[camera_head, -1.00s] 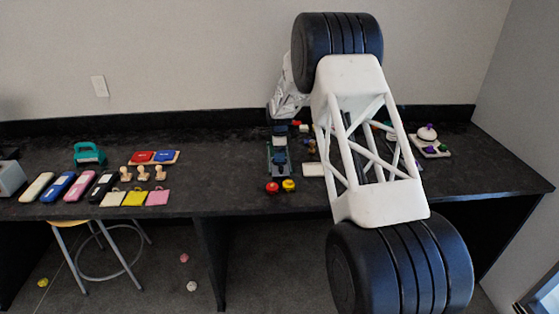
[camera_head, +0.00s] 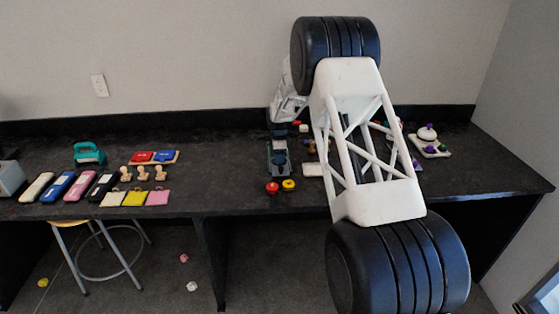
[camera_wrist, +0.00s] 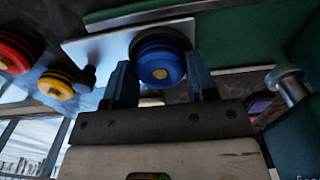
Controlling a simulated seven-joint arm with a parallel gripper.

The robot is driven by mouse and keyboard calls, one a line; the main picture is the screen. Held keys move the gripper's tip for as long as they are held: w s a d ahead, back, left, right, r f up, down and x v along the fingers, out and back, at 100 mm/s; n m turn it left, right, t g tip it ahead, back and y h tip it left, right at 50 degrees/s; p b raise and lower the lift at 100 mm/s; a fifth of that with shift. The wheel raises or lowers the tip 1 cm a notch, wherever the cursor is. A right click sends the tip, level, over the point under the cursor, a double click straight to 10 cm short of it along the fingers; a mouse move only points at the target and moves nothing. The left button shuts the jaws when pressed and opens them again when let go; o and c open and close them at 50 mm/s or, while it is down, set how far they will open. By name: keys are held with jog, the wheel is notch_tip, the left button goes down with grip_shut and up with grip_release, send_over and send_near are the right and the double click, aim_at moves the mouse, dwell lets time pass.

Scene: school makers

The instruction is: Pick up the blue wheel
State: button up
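The blue wheel (camera_wrist: 158,62) is in the upper middle of the wrist view, a round blue disc with a tan centre, over a pale metal plate (camera_wrist: 100,50). My gripper (camera_wrist: 160,68) is open, with one blue finger on each side of the wheel. The fingers are close to its sides; I cannot tell whether they touch it. In the head view, a blue round part (camera_head: 280,159) shows on the small grey-green stand (camera_head: 279,171), and my arm hides part of that area.
A red wheel (camera_wrist: 12,52) and a yellow wheel (camera_wrist: 56,84) lie to the left in the wrist view. A metal post (camera_wrist: 290,85) stands at the right. In the head view, cases, stamps and coloured pads fill the left of the black table (camera_head: 220,195).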

jog(key=c, duration=0.4)
jog(key=shift+o, duration=0.2)
jog(key=shift+r, duration=1.65)
jog(key=shift+s+r, duration=0.2)
jog(key=shift+s, duration=0.15)
jog(key=s, duration=0.5)
jog(key=s+d+r, duration=0.1)
jog(key=s, duration=0.9)
jog(key=shift+s+d+r, duration=0.1)
jog(key=shift+d+r, duration=0.05)
jog(key=shift+d, duration=0.2)
